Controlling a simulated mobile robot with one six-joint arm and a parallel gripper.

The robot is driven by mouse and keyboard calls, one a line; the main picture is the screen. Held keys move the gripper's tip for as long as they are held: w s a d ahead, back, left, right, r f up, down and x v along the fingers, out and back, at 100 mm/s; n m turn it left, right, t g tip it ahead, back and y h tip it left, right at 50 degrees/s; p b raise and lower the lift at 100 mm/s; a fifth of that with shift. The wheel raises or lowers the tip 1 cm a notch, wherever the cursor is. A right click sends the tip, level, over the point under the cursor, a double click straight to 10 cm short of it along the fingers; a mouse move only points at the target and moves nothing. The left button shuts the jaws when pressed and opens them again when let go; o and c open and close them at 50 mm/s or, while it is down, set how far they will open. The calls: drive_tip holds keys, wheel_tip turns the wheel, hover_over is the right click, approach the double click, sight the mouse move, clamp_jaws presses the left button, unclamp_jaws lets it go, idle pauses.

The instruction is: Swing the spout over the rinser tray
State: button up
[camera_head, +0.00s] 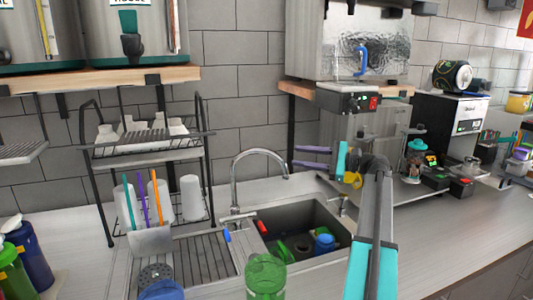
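The chrome faucet spout (258,152) rises behind the sink and arches to the right. Its tip hangs over the right-hand basin (318,218). A ribbed metal tray (205,258), which appears to be the rinser tray, lies left of the basin; the spout does not reach over it. My gripper (296,157) is to the right of the spout tip, at about its height. Its two purple fingers point left with a gap between them. It looks open and empty, with no clear contact with the spout.
A wire rack (150,150) with cups stands behind the tray. A green translucent cup (265,275) stands in front of the sink. Blue and green items (323,242) lie in the basin. A machine (455,115) stands on the right counter. Bottles (28,250) stand at far left.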

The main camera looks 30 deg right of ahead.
sight(270, 152)
drive_tip(key=p+x, duration=0.4)
drive_tip(key=x, duration=0.8)
drive_tip(key=shift+r, duration=0.1)
drive_tip(key=shift+w+a, duration=0.4)
drive_tip(key=shift+w, duration=0.25)
clamp_jaws()
drive_tip(key=shift+a, duration=0.15)
